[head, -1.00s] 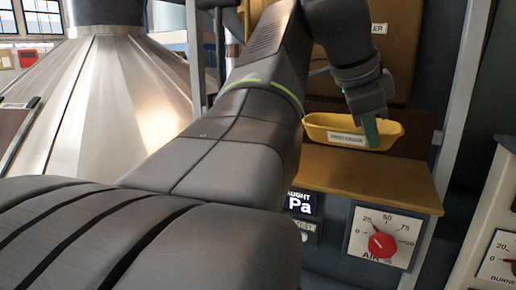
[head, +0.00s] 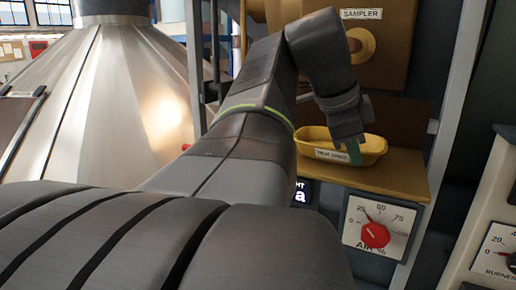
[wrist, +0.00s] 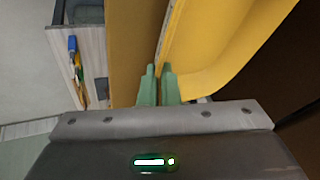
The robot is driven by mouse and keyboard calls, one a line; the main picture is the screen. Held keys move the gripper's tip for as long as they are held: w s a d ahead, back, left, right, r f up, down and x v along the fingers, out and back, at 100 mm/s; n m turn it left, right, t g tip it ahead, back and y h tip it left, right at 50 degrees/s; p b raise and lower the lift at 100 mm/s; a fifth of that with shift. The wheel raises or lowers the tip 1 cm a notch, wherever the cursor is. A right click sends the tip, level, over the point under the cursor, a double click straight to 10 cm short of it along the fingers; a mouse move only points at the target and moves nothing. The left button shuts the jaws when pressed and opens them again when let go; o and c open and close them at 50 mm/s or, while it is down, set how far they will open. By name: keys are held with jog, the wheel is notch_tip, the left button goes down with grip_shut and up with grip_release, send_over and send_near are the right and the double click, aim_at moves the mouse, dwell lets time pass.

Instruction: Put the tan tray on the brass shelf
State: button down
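The tan tray (head: 376,148) is a yellow oval dish with a white label on its front wall. It looks level at the brass shelf (head: 405,183), over its left part. I cannot tell whether its base touches the shelf. My gripper (head: 354,153) points down at the tray's front wall, with its green fingers on the rim right of the label. In the wrist view the fingers (wrist: 159,88) are close together, one on each side of the tray wall (wrist: 215,45). They look shut on it. The arm hides the shelf's left end.
A sampler housing (head: 385,50) with a round spout stands above and behind the tray. A metal post (head: 447,120) rises right of the shelf. An air dial (head: 375,233) is below the shelf front. A large metal cone (head: 90,110) fills the left.

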jog(key=shift+w+d+f, duration=0.25)
jog(key=shift+w+d, duration=0.3)
jog(key=shift+d, duration=0.05)
jog(key=shift+s+a, duration=0.2)
jog(key=shift+a, duration=0.35)
jog(key=shift+s+f, duration=0.1)
jog(key=shift+f, duration=0.05)
jog(key=c, duration=1.7)
grip_release()
jog(key=shift+d, duration=0.15)
jog(key=shift+r, duration=0.35)
jog(key=shift+b+v, duration=0.45)
jog(key=shift+v, duration=5.45)
